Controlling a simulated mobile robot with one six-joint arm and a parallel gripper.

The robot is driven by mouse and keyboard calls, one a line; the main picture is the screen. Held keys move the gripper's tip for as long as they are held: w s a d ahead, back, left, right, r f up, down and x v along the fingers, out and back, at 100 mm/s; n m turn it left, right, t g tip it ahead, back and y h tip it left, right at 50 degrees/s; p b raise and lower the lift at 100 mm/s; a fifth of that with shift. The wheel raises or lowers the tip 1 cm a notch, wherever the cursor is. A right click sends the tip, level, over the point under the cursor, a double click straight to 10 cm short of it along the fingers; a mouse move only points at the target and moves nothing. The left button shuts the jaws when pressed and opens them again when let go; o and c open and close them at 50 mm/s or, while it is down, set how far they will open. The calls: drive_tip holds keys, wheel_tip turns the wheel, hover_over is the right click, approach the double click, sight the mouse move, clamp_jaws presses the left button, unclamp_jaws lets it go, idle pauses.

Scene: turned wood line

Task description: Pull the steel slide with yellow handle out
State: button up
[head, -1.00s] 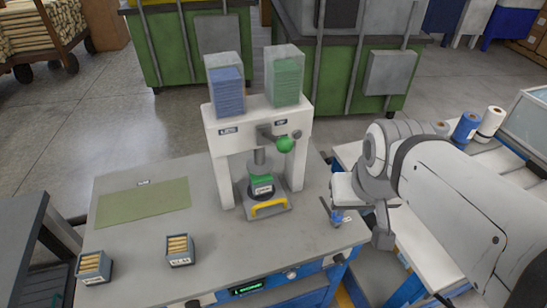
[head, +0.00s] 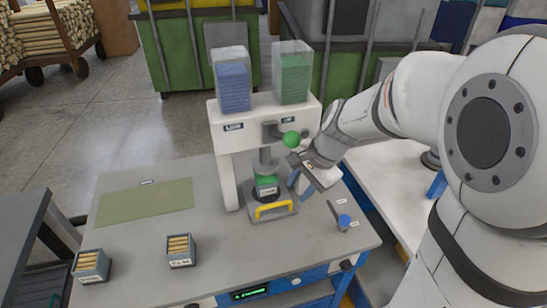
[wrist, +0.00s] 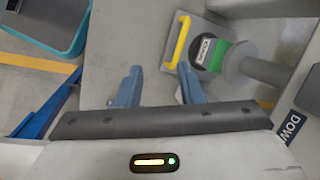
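The steel slide (head: 286,208) with its yellow handle (head: 268,211) sits at the foot of the white press, under the ram. A dark round base with a green labelled piece (head: 265,186) stands on it. In the wrist view the yellow handle (wrist: 180,42) is just beyond the fingertips, above the right finger, apart from them. My gripper (wrist: 159,72) is open, its two blue fingers apart with nothing between. In the head view my gripper (head: 295,181) is right of the green piece, beside the press's right leg.
The press (head: 228,140) carries blue and green stacks in clear hoppers and a green-knobbed lever (head: 290,138). Two small boxes of wooden pieces (head: 180,251) and a green mat (head: 145,210) lie left. A blue knob (head: 344,221) is at right.

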sight(271, 205)
drive_tip(key=w+a+f+m, duration=0.1)
drive_tip(key=a+f, duration=0.1)
drive_tip(key=f, duration=0.2)
drive_tip(key=w+a+f+m, duration=0.2)
drive_tip(key=f, duration=0.2)
drive_tip(key=w+a+f+m+y, duration=0.1)
drive_tip(key=w+a+f, duration=0.1)
drive_tip(key=f, duration=0.2)
drive_tip(key=shift+w+a+f, duration=0.1)
drive_tip(key=shift+w+f, duration=0.05)
drive_tip(key=shift+w, duration=0.05)
clamp_jaws()
idle(0.4)
